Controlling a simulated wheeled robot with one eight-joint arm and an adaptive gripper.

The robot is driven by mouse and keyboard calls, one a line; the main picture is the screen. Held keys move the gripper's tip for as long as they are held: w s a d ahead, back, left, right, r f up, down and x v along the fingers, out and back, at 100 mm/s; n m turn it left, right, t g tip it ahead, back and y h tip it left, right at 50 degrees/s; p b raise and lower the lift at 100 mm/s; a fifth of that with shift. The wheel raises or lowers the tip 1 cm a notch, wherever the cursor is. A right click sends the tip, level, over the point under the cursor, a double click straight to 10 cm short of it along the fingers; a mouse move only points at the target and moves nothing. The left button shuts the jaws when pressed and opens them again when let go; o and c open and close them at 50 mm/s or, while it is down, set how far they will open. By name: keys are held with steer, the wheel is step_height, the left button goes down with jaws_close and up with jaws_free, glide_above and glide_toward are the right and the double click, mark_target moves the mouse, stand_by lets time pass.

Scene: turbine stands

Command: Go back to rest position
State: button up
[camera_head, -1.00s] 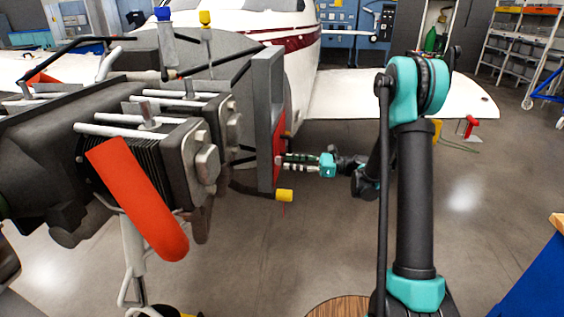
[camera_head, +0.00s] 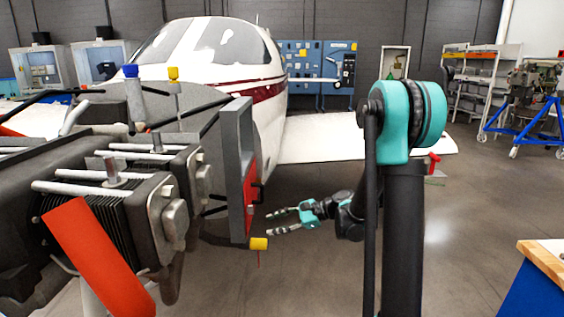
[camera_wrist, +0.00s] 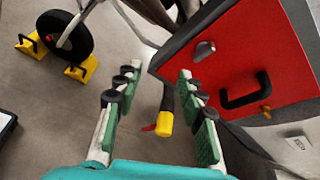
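My gripper (camera_head: 284,220) is open and empty in the head view, with its fingers apart and pointing left toward the turbine stand. In the wrist view my gripper (camera_wrist: 158,84) also shows two separate fingers with nothing between them. A grey panel with a red face (camera_wrist: 240,60) and a black handle stands just ahead and to the right in the wrist view. The red panel (camera_head: 251,181) also shows in the head view, left of my gripper and apart from it. A yellow-capped part (camera_wrist: 164,123) hangs below the panel, beyond the fingers.
The engine (camera_head: 110,190) with an orange tube (camera_head: 95,262) fills the left side. A white aircraft (camera_head: 215,50) stands behind, its wing (camera_head: 330,137) behind my arm. A wood-topped blue bench (camera_head: 545,260) is at lower right. A wheel (camera_wrist: 66,36) with yellow chocks (camera_wrist: 82,70) is on the floor.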

steer(key=s+d+f+n+t+h, duration=0.1)
steer(key=s+d+f+n+h, duration=0.3)
steer(key=s+d, duration=0.7)
steer(key=s+d+f+n+t+h, duration=0.1)
steer(key=s+d+f+n+h, duration=0.3)
steer(key=s+d+n+h, duration=0.5)
steer(key=shift+s+d+n+t, duration=0.35)
steer(key=shift+s+d, duration=0.5)
steer(key=shift+d, duration=0.35)
